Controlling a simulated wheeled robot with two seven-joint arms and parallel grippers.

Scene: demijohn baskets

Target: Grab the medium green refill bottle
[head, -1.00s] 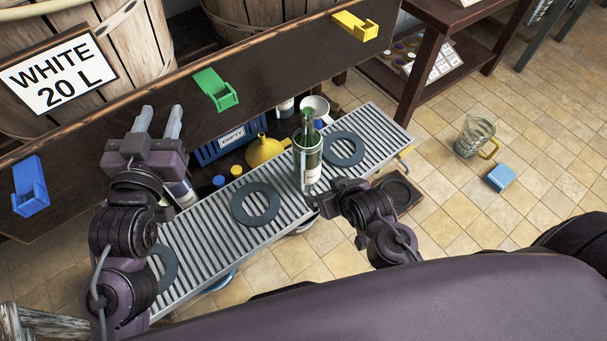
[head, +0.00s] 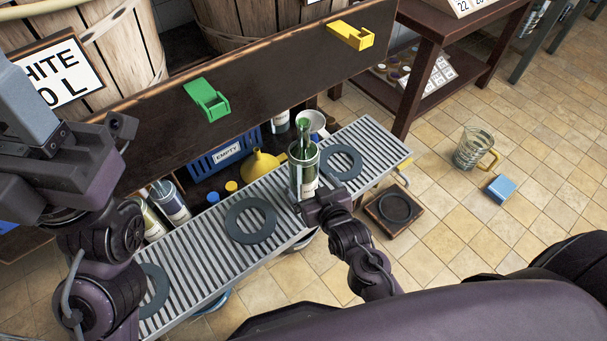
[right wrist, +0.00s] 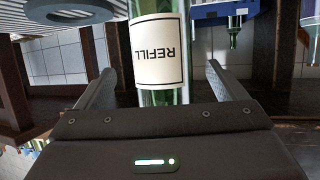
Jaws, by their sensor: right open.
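A green bottle (head: 304,168) with a pale label stands upright on the slatted metal rack (head: 208,246), near its front edge. In the right wrist view the bottle (right wrist: 163,50) fills the middle, and its label reads REFILL upside down. My right gripper (right wrist: 158,72) is open, with one finger on each side of the bottle and a visible gap at both sides. In the head view my right gripper (head: 310,203) is at the bottle's lower front, its fingertips partly hidden. My left gripper (head: 28,100) is raised at the left edge, cut off by the frame; its jaw opening is unclear.
Grey rings (head: 250,220) lie on the rack. Behind it are a yellow funnel (head: 260,163), a blue crate (head: 222,152) marked EMPTY and other bottles (head: 170,203). A dark beam (head: 262,88) with coloured clips crosses above. A glass mug (head: 470,148) stands on the floor at right.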

